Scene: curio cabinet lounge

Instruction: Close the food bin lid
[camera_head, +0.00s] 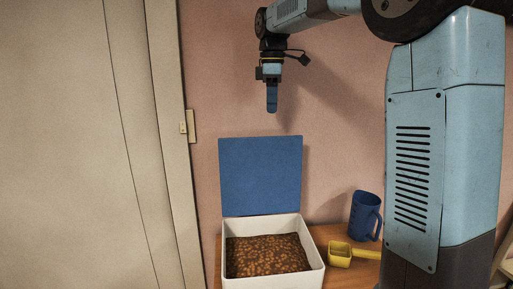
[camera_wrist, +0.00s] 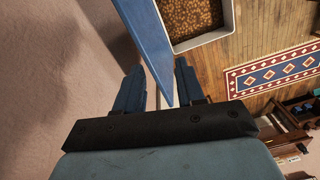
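The food bin (camera_head: 272,219) is a white square box on a wooden surface, filled with brown kibble (camera_head: 268,256). Its flat blue lid (camera_head: 261,175) stands upright at the bin's back edge, wide open. My gripper (camera_head: 272,110) points down and appears above the lid's top edge in the head view, with a visible gap. In the wrist view my two blue fingers (camera_wrist: 157,66) are apart. The lid (camera_wrist: 146,38) crosses the picture between them, with a pale edge showing; whether it touches either finger I cannot tell. The bin's rim (camera_wrist: 205,38) shows beyond.
A blue measuring jug (camera_head: 364,216) and a yellow scoop (camera_head: 341,255) are to the right of the bin. A pink wall is behind it and a pale door (camera_head: 75,150) is at left. A patterned rug (camera_wrist: 275,72) lies on the floor in the wrist view.

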